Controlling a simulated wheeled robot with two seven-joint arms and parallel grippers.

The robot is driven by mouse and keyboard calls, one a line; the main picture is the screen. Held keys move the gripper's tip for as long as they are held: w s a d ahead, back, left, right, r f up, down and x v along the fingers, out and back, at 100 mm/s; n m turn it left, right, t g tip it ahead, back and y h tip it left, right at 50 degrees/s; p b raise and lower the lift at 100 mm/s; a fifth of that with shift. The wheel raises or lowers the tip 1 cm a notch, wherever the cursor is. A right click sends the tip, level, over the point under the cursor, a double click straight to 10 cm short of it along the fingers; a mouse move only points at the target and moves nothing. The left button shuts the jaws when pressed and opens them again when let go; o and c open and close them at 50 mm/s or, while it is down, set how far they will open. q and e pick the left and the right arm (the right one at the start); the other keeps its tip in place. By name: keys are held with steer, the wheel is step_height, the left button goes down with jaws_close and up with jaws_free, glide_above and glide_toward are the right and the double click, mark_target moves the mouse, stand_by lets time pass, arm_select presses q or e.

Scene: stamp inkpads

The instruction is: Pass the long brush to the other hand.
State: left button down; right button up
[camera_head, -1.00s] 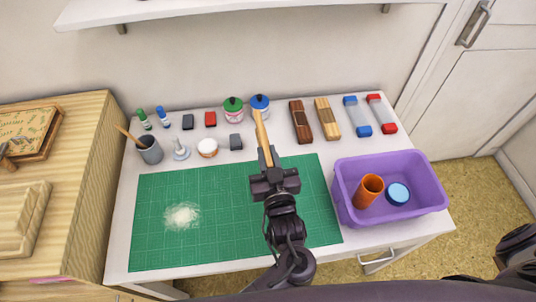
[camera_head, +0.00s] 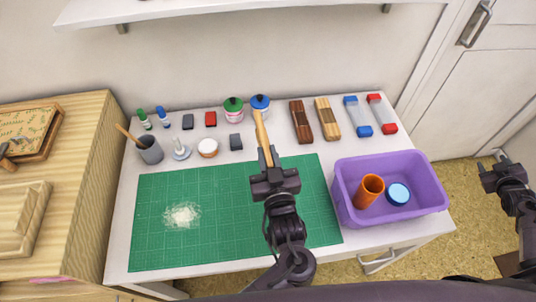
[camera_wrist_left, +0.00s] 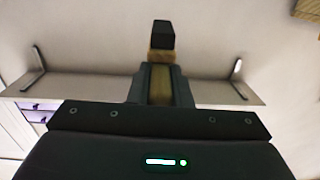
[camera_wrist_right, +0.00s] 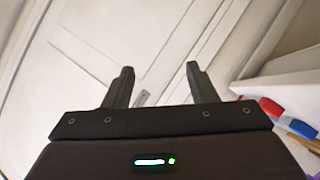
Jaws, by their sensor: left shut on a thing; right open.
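The long brush (camera_head: 260,132) has a light wooden handle with a dark end. My left gripper (camera_head: 268,158) is shut on the brush and holds it above the back part of the green mat. In the left wrist view the brush (camera_wrist_left: 161,66) stands out between the closed fingers (camera_wrist_left: 160,84), its black end pointing away. Part of the brush is hidden by the fingers. My right gripper (camera_head: 498,164) is open and empty at the far right, beyond the purple bin. In the right wrist view its fingers (camera_wrist_right: 160,84) are apart with only the door behind them.
A purple bin (camera_head: 440,198) holds an orange cup (camera_head: 369,190) and a blue-lidded jar (camera_head: 398,194). The green cutting mat (camera_head: 225,235) has a white powdery patch. Jars, blocks and a grey brush cup (camera_head: 150,150) line the table's back. Free space lies above the bin.

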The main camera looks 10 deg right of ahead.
steer(key=s+a+f+m+g+y, duration=0.1)
steer(key=s+a+f+g, duration=0.4)
steer(key=s+f, duration=0.6)
steer(key=s+a+f+g+y, duration=0.1)
steer(key=s+a+f+g, duration=0.1)
steer(key=s+a+f, duration=0.8)
steer(key=s+a+f+g+y, duration=0.1)
steer(key=s+a+f, duration=0.3)
steer(key=a, duration=0.8)
steer(key=s+a+f+g+y, duration=0.1)
steer(key=s+a+f, duration=0.3)
steer(key=a+f, duration=0.4)
steer(key=s+a+f+g+y, duration=0.1)
steer(key=s+a+f, duration=0.3)
steer(key=a, duration=1.3)
steer(key=shift+f+n+g+y, duration=0.3)
steer(key=shift+f+y, duration=0.3)
steer(key=shift+f, duration=0.35)
